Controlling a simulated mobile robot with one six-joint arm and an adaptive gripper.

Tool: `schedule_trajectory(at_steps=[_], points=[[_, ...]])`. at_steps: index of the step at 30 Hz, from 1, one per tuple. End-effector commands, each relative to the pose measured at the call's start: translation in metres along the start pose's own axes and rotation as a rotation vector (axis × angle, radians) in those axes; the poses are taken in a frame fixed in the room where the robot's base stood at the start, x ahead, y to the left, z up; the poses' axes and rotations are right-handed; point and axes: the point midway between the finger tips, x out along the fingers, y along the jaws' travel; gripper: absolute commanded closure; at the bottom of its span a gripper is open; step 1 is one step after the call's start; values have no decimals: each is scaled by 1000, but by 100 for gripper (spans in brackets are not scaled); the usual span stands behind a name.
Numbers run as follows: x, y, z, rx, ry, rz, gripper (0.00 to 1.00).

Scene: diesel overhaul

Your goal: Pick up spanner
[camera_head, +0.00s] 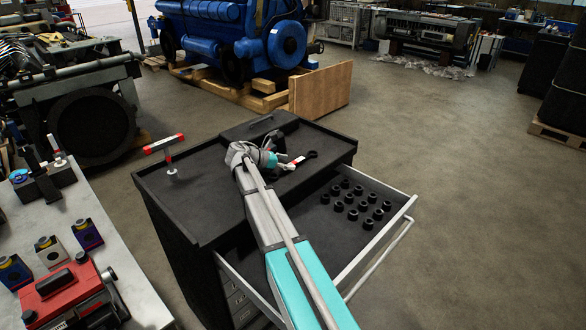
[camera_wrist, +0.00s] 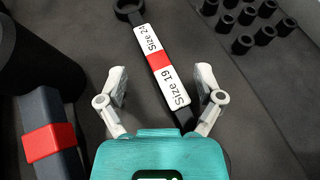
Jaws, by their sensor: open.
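The spanner (camera_wrist: 158,62) lies on the black top of the tool cabinet. It is dark, with a white label reading "Size 24" and "Size 19" split by a red band. Its ring end is at the top of the wrist view, and its lower end is partly hidden by my gripper. In the head view the spanner (camera_head: 303,158) shows just right of my gripper (camera_head: 266,157), which hides part of it. In the wrist view my gripper (camera_wrist: 160,76) is open, with one finger on each side of the spanner's lower part and nothing held. Contact cannot be told.
A dark bar with a red band (camera_wrist: 42,143) and a black cylinder (camera_wrist: 38,45) are left of the spanner. A red-topped T-shaped tool (camera_head: 166,150) stands on the cabinet top (camera_head: 205,190). The open drawer (camera_head: 350,245) holds several black sockets (camera_head: 352,205). A workbench (camera_head: 95,240) stands left.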

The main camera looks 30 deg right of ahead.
Motion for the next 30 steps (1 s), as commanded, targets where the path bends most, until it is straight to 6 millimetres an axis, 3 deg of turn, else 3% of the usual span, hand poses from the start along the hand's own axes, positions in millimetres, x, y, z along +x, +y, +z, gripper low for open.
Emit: schedule_trajectory(at_steps=[6, 23, 24, 30], points=[[20, 0, -1, 0, 0, -1, 15], [22, -1, 0, 1, 0, -2, 15], [22, -1, 0, 1, 0, -2, 16], [22, -1, 1, 1, 0, -2, 54]])
